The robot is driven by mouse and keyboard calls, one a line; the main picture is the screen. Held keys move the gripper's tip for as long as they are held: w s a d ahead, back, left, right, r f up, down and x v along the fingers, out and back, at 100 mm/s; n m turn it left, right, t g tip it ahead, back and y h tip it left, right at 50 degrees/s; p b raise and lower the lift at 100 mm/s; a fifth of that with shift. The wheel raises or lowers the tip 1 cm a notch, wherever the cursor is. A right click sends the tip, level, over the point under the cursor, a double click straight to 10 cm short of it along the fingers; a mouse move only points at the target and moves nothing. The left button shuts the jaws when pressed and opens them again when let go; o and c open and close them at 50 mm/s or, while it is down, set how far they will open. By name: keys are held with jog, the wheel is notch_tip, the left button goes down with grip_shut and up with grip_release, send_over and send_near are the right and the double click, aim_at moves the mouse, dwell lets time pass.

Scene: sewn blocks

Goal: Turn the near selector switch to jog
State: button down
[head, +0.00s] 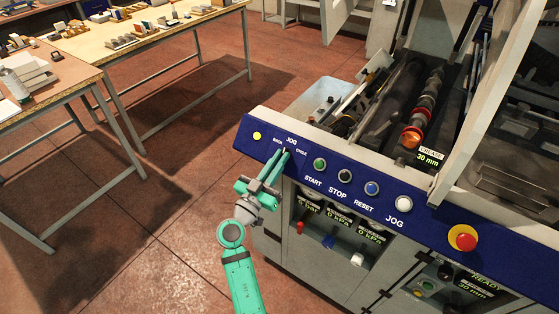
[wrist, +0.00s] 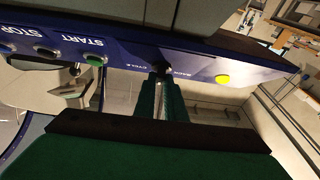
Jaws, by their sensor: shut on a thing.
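The near selector switch is a small dark knob on the blue panel (head: 335,186), under the labels BACK, JOG and CYCLE. My green gripper (head: 286,153) reaches up to the panel from below and is shut on the knob. In the wrist view my gripper (wrist: 162,80) has its two fingers close together at the knob. The fingers hide most of the knob, so I cannot tell which label it points to.
A yellow lamp (head: 257,136) is left of the switch. A green START button (head: 320,164) is close on the right, with black, blue and white buttons beyond. A red emergency stop (head: 462,238) is at the far right. Workbenches stand at the left; the floor between is clear.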

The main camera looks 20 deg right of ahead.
jog(key=shift+d+f+m+g, duration=0.1)
jog(key=shift+f+m+g, duration=0.05)
jog(key=shift+m+g, duration=0.4)
jog(key=c, duration=1.8)
grip_release()
jog(key=shift+h, duration=0.3)
jog(key=v, duration=1.1)
